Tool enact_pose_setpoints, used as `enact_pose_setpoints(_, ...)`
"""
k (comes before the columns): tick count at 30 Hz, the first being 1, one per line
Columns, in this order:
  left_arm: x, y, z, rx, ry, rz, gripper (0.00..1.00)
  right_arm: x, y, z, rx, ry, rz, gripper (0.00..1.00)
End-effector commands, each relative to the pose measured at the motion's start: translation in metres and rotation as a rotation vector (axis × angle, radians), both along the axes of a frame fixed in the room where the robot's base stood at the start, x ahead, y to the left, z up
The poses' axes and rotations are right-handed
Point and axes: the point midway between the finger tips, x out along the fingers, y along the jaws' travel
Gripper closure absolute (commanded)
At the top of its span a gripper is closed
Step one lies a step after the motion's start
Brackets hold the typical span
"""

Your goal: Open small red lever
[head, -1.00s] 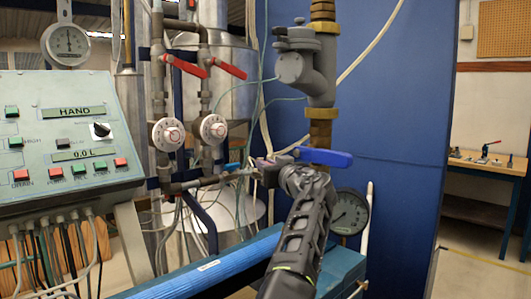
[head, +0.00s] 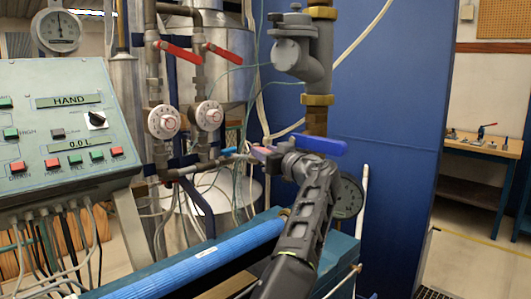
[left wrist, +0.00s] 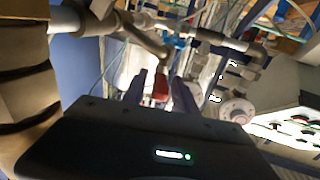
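A small red lever (left wrist: 160,86) shows in the left wrist view, between the two fingers of my left gripper (left wrist: 160,80). The fingers stand apart on either side of it, and I cannot tell whether they touch it. In the head view my left gripper (head: 261,153) is at the pipework, just left of a large blue lever (head: 319,146). A pinkish-red bit shows at its fingertips there, and the rest of the lever is hidden. Two longer red levers, one left (head: 174,50) and one right (head: 223,54), sit higher on the pipes. My right gripper is not in view.
A small blue lever (head: 229,150) is left of my fingertips. A vertical pipe with a grey valve (head: 303,55) and a pressure gauge (head: 349,196) stand close to my arm. A control panel (head: 60,125) is at left, a blue roller (head: 190,265) below.

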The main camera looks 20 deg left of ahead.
Motion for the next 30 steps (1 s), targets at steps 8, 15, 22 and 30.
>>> enact_pose_setpoints(8, 0.0, 0.0, 0.0, 0.0, 0.0, 0.0, 0.6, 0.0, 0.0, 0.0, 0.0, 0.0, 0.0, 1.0)
enact_pose_setpoints(15, -0.008, -0.011, -0.004, -0.001, -0.002, -0.002, 0.6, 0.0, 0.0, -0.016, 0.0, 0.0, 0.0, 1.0)
enact_pose_setpoints(22, -0.03, -0.041, -0.006, 0.0, -0.002, -0.003, 0.6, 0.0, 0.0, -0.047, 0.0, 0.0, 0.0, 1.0)
enact_pose_setpoints(30, -0.047, -0.061, -0.001, -0.001, 0.001, 0.001, 0.6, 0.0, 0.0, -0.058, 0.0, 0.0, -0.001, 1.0)
